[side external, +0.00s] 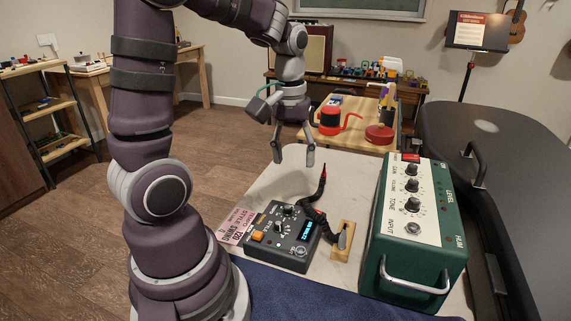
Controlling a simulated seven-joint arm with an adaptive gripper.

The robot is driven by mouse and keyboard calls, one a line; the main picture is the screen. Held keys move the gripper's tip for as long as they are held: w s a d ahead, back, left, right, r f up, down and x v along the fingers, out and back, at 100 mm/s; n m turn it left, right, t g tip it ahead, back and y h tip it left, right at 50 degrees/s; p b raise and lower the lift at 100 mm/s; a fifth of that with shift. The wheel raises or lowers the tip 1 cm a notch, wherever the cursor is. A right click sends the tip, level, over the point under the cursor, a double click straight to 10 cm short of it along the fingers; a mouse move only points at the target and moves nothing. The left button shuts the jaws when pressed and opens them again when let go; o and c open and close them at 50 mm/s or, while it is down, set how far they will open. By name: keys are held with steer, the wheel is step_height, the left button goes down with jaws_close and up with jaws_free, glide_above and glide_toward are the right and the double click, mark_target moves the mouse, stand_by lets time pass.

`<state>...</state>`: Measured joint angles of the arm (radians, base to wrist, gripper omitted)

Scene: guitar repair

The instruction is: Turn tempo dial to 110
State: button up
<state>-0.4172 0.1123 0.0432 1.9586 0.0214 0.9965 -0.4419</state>
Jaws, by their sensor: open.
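A dark box-shaped device (280,258) sits on the pale tabletop in the side external view. Its top carries knobs (281,226), an orange button (257,236) and a small lit blue display (306,230). The labels and display digits are too small to read, so I cannot tell which knob is the tempo dial or its setting. My gripper (294,158) is open and empty, pointing down. It is in the air above and behind the device, apart from it.
A green amplifier box (407,270) with a row of knobs stands to the right of the device. A black cable (321,190) rises just behind the device, near a small wooden block (344,251). A pink card (235,224) lies to the left. A blue cloth (290,297) lies in front.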

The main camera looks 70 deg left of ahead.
mark_target(288, 207)
steer(key=shift+n+g, duration=0.4)
steer(key=shift+n, duration=0.4)
steer(key=f, duration=0.4)
steer(key=a+f, duration=0.1)
steer(key=f, duration=0.3)
steer(key=a+f, duration=0.1)
steer(key=f, duration=0.3)
steer(key=shift+f, duration=0.2)
jaws_close()
